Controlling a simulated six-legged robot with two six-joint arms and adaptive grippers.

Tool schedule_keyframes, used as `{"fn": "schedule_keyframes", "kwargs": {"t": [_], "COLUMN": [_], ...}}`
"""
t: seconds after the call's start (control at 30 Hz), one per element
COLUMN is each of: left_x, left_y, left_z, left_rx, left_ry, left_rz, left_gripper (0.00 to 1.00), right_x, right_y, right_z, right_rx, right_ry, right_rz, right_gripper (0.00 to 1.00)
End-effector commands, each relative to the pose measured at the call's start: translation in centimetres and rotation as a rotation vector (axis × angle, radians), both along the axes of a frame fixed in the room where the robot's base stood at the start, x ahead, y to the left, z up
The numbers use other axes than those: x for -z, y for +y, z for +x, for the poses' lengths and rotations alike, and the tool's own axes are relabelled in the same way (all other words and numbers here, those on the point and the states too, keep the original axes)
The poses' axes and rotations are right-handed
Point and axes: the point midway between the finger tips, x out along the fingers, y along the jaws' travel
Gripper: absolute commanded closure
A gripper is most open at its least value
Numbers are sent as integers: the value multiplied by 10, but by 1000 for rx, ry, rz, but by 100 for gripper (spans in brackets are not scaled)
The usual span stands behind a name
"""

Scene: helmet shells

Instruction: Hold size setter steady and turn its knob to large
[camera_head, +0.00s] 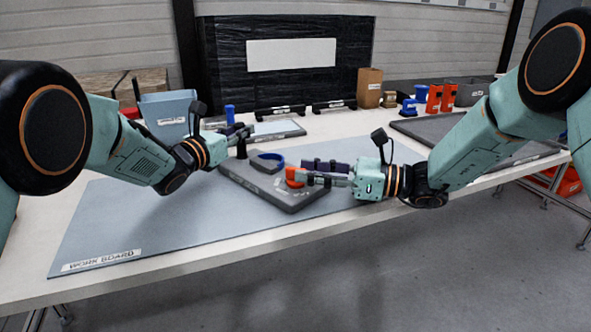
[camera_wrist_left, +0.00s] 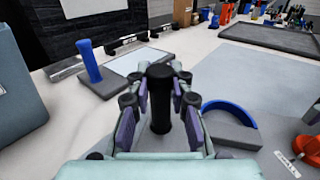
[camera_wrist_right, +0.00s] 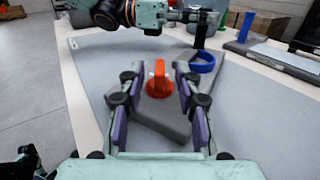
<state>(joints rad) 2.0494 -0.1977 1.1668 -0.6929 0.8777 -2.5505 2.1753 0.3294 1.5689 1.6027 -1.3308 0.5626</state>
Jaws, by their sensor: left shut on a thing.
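The size setter is a dark grey slab (camera_head: 300,198) on the work board, with a black post (camera_wrist_left: 160,115), a blue arc-shaped piece (camera_head: 267,162) and an orange knob (camera_wrist_right: 158,82). My left gripper (camera_head: 243,130) is shut on the upright black post, a finger on each side. My right gripper (camera_head: 298,172) is open at the orange knob. In the right wrist view the knob sits between its spread fingers, with a gap on both sides. The knob's raised grip points away from that wrist. A label reading SMALL (camera_wrist_left: 288,164) lies on the slab near the knob.
The blue-grey work board (camera_head: 150,222) is bare to the left and front of the slab. Behind stand a light blue bin (camera_head: 168,115) and a tray with a blue post (camera_head: 230,114). A dark tray (camera_head: 425,130) lies at right.

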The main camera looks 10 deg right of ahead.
Motion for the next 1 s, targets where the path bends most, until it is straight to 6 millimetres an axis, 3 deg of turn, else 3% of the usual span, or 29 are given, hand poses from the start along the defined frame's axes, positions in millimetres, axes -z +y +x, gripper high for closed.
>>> {"fn": "schedule_keyframes", "kwargs": {"t": [0.2, 0.6, 1.0], "left_x": [0, 0, 0], "left_y": [0, 0, 0], "left_z": [0, 0, 0], "left_rx": [0, 1, 0], "left_ry": [0, 0, 0], "left_rz": [0, 0, 0], "left_gripper": [100, 100, 100], "right_x": [1, 0, 0], "right_y": [25, 32, 32], "right_z": [11, 14, 14], "right_rx": [-2, 0, 0], "right_ry": [1, 0, 0], "right_rz": [-2, 0, 0], "right_gripper": [66, 66, 99]}}
